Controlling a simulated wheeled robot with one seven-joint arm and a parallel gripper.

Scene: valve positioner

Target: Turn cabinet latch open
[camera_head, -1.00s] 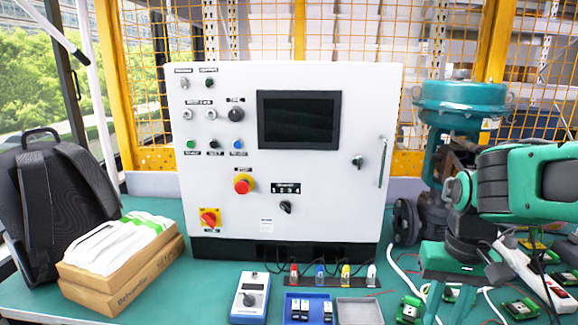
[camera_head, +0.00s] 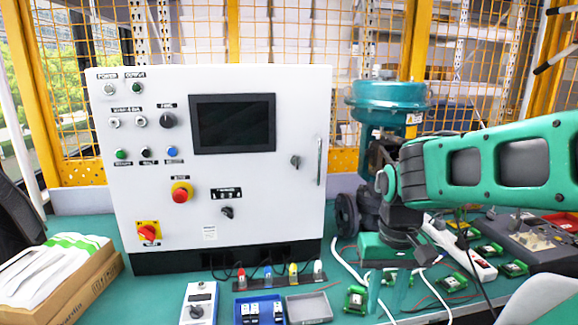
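The white control cabinet (camera_head: 255,190) stands upright on the green table. Its latch, a small dark knob (camera_head: 296,161), sits near the right edge of the front face, beside a slim vertical metal handle (camera_head: 319,161). The front face looks closed. My arm comes in from the right, and my gripper (camera_head: 388,290) hangs pointing down, right of the cabinet and well below the latch, apart from it. Its two green fingers look spread with nothing between them, though they blend with the green table and boards.
A teal valve actuator (camera_head: 388,103) stands behind my arm. Small trays (camera_head: 309,307), a blue-white meter (camera_head: 198,303) and colored plugs (camera_head: 267,276) lie before the cabinet. Green circuit boards, cables and a power strip (camera_head: 465,250) clutter the right. A cardboard box (camera_head: 75,285) is at left.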

